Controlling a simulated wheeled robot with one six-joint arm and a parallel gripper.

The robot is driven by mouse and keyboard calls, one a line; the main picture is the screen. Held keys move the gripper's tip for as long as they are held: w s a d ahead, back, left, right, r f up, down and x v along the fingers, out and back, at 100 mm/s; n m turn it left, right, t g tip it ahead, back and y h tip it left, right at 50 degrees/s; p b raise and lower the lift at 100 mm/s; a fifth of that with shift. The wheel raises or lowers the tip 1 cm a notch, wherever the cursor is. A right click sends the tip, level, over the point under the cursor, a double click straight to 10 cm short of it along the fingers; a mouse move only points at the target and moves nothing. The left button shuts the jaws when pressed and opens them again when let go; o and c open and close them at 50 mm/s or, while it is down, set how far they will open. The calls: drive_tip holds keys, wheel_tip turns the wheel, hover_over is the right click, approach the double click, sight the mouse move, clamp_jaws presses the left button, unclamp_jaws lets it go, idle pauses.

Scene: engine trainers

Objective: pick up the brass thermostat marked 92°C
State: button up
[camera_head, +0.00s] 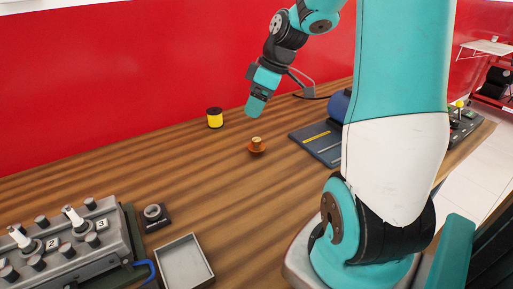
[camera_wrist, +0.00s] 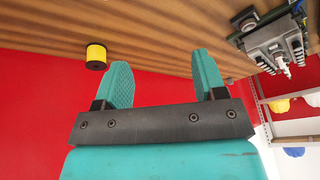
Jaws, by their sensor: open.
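A small round brass-coloured piece (camera_head: 257,146) with a wide flange and a narrower top sits on the wooden bench in the head view. It looks like the thermostat, but no 92°C marking is readable at this size. My gripper (camera_head: 255,108) hangs in the air above and behind it, apart from it. In the wrist view my gripper (camera_wrist: 165,78) shows two teal fingers spread apart with nothing between them. The brass piece does not show in the wrist view.
A yellow spool (camera_head: 215,118) stands behind and left of the brass piece. A dark blue flat case (camera_head: 318,146) lies to its right. A grey tray (camera_head: 185,264), a small black ringed part (camera_head: 154,215) and a grey engine head (camera_head: 65,245) are in front. Bare bench surrounds the brass piece.

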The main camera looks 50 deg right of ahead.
approach(259, 139)
drive_tip(key=shift+t+h, duration=0.3)
drive_tip(key=shift+t, duration=0.1)
drive_tip(key=f, duration=0.3)
drive_tip(key=a+f, duration=0.1)
drive_tip(key=f, duration=0.2)
drive_tip(key=shift+w+a, duration=0.2)
drive_tip(key=shift+w+a+p+x, duration=0.15)
drive_tip(key=shift+p+x, duration=0.25)
drive_tip(key=shift+x, duration=1.15)
drive_tip(key=shift+w+a+p+x, duration=0.15)
drive_tip(key=shift+p+x, duration=0.25)
drive_tip(key=shift+x, duration=1.15)
drive_tip(key=shift+r, duration=0.2)
drive_tip(key=shift+c, duration=0.4)
drive_tip(key=c, duration=0.5)
